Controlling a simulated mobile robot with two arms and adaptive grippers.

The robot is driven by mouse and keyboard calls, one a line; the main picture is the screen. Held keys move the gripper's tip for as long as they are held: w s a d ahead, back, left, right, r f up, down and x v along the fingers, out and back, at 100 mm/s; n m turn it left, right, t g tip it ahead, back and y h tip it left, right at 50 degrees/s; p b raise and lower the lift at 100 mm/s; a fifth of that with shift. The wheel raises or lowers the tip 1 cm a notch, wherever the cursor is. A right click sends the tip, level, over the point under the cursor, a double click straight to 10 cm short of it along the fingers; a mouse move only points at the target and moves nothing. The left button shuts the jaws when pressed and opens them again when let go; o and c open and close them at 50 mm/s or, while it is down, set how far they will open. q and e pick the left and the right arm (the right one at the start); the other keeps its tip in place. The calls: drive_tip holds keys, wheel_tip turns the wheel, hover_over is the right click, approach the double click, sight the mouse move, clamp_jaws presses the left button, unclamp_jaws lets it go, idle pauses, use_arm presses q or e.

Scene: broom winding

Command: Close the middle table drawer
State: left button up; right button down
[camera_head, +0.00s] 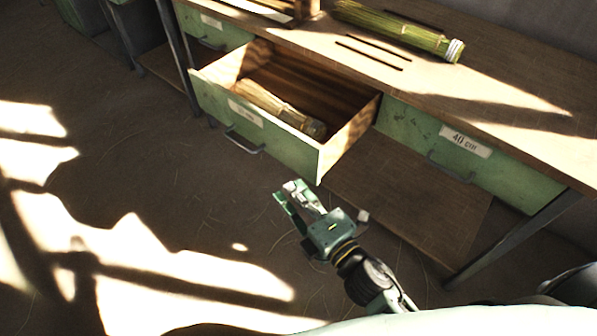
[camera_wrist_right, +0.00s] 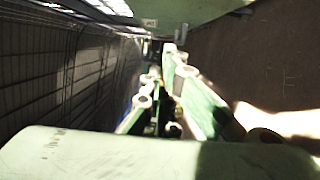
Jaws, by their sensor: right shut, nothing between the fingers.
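The middle table drawer (camera_head: 258,125) is pulled out of the table (camera_head: 420,95) in the head view. It has a green front with a label and a grey bar handle (camera_head: 243,141). A bundle of straw (camera_head: 280,108) lies inside it. My right gripper (camera_head: 292,195) is below and in front of the drawer front's right end, apart from it in the picture. It is shut and empty. In the right wrist view, my right gripper's fingers (camera_wrist_right: 172,85) point toward a green panel (camera_wrist_right: 180,12) at the top, likely the drawer front. My left gripper is not in view.
A closed drawer labelled 40 cm (camera_head: 465,150) is to the right, and another green drawer (camera_head: 215,32) to the left. A straw bundle (camera_head: 395,28) lies on the tabletop. A lower shelf (camera_head: 400,190) and table leg (camera_head: 515,240) are at right. Floor ahead is clear.

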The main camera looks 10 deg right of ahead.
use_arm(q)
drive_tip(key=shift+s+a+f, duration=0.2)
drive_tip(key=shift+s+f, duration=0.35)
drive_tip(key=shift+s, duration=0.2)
use_arm(e)
drive_tip(key=w+d, duration=0.1)
drive_tip(key=w, duration=0.1)
drive_tip(key=w+d, duration=0.1)
drive_tip(key=w, duration=0.1)
drive_tip(key=shift+w+d, duration=0.2)
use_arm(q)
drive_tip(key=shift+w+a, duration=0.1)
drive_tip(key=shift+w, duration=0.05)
use_arm(e)
drive_tip(key=shift+d, duration=0.1)
